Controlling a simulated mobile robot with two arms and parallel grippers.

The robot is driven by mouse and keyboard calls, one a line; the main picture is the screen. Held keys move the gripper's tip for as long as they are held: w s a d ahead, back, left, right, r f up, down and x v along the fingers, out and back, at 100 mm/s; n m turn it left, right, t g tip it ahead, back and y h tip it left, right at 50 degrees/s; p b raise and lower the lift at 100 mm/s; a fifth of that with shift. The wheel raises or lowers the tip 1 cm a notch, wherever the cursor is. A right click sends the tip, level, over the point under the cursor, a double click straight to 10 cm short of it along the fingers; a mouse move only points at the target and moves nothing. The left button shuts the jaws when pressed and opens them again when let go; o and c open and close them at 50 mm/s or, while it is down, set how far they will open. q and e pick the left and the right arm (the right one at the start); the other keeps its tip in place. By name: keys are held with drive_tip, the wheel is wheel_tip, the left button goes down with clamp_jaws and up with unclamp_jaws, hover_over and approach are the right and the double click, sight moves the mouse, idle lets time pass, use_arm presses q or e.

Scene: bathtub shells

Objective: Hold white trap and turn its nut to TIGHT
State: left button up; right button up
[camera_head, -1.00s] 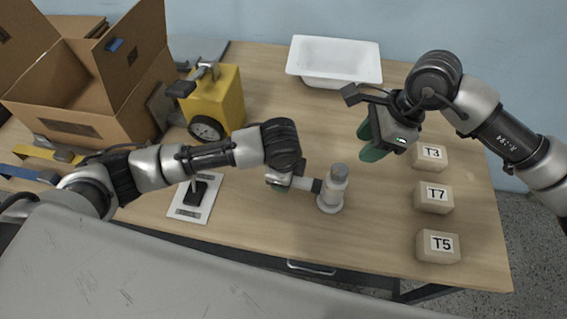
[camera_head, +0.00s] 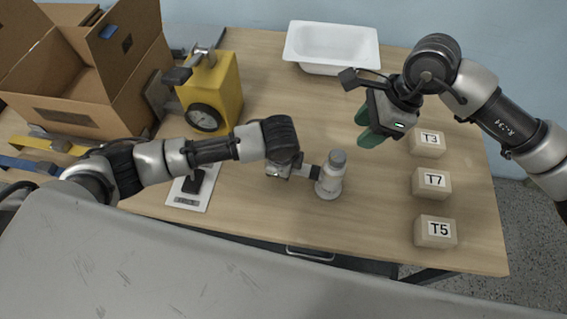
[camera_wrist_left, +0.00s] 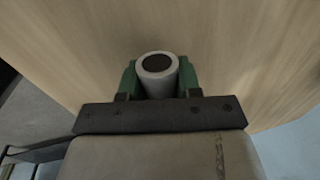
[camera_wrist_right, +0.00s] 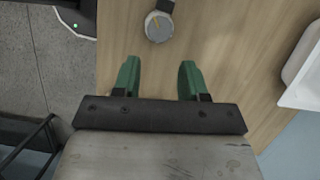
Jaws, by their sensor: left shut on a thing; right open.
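The white trap (camera_head: 329,184) stands upright on the table, with a grey round nut (camera_head: 337,157) on top and a side pipe (camera_head: 306,171) with a dark collar pointing left. My left gripper (camera_head: 290,170) is shut on this side pipe. In the left wrist view, the pipe's open end (camera_wrist_left: 157,66) sits between the green fingers. My right gripper (camera_head: 368,128) is open and empty, above the table, behind and to the right of the trap. The right wrist view shows the nut (camera_wrist_right: 159,27) with a yellow mark, beyond the open fingers (camera_wrist_right: 158,80). I cannot read any TIGHT label.
Blocks T3 (camera_head: 428,144), T7 (camera_head: 431,183) and T5 (camera_head: 435,232) stand on the right. A white basin (camera_head: 331,47) is at the back. A yellow box with a gauge (camera_head: 222,88), a cardboard box (camera_head: 75,106) and a switch plate (camera_head: 187,201) are left.

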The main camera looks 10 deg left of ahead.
drive_tip(key=o, duration=0.4)
drive_tip(key=shift+s+f, duration=0.1)
drive_tip(key=shift+f, duration=0.05)
drive_tip(key=f+m+g+y, duration=0.1)
drive_tip(key=m, duration=0.1)
drive_tip(key=s+m+g+y, duration=0.1)
drive_tip(key=m, duration=0.1)
drive_tip(key=s+f+m, duration=0.1)
drive_tip(key=shift+s+f+m+g+y, duration=0.1)
drive_tip(key=shift+f+m+g+y, duration=0.2)
drive_tip(key=shift+m+g+y, duration=0.1)
drive_tip(key=m+t+y, duration=0.5)
drive_tip(key=m+y, duration=0.6)
drive_tip(key=m, duration=2.3)
approach(338, 155)
drive_tip(key=shift+n, duration=0.3)
drive_tip(key=a, duration=0.6)
drive_tip(key=w+a, duration=0.1)
drive_tip(key=a, duration=0.3)
drive_tip(key=shift+f, duration=0.1)
drive_tip(key=c, duration=0.9)
